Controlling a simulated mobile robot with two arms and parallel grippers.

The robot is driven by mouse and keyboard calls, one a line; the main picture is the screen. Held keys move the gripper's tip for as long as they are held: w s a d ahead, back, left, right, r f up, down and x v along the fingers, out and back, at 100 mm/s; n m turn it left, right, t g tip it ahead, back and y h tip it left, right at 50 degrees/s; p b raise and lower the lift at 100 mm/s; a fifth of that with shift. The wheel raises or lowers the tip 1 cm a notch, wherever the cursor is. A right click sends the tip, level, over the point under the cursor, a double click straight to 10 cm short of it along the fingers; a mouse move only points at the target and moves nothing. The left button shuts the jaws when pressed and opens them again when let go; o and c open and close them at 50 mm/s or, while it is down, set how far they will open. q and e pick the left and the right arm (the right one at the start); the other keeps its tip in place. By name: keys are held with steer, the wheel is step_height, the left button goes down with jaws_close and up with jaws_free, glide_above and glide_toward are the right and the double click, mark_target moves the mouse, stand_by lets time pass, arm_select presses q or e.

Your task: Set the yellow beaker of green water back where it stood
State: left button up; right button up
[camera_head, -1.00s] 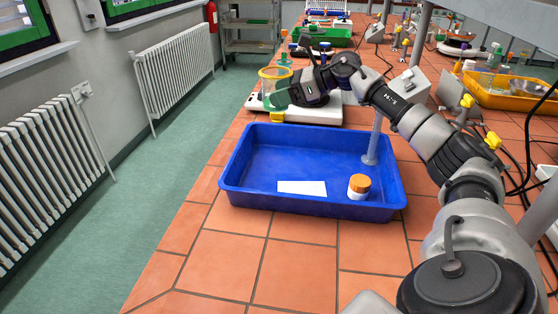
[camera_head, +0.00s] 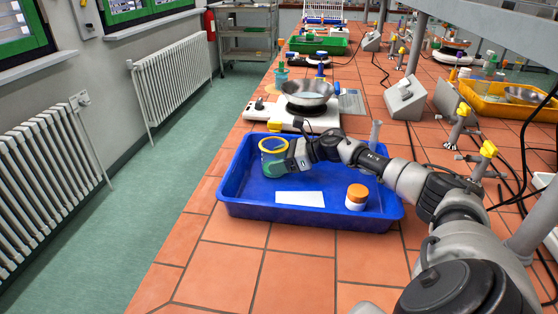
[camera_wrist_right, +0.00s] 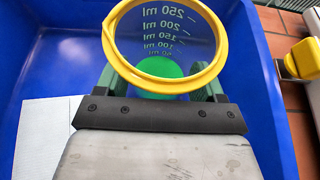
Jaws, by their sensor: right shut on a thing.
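The yellow-rimmed clear beaker (camera_head: 273,146) with green water at its bottom is held upright at the left side of the blue tray (camera_head: 235,208). My right gripper (camera_head: 276,168) is shut on the beaker from its right side. In the right wrist view the fingers sit on both sides of the beaker (camera_wrist_right: 165,42), which shows its millilitre marks and green water inside. Blue tray floor shows around it. I cannot tell whether its base touches the tray. My left gripper is not in view.
A white sheet (camera_head: 300,198) and an orange-capped jar (camera_head: 357,197) are in the tray. Behind it stands a white hotplate (camera_head: 268,110) with a metal bowl (camera_head: 308,92). A grey box (camera_head: 405,98) is to the right. Tiles in front of the tray are clear.

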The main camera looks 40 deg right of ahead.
steer(key=shift+f, duration=0.2)
steer(key=shift+f+b, duration=0.15)
steer(key=shift+b, duration=0.15)
steer(key=o, duration=1.2)
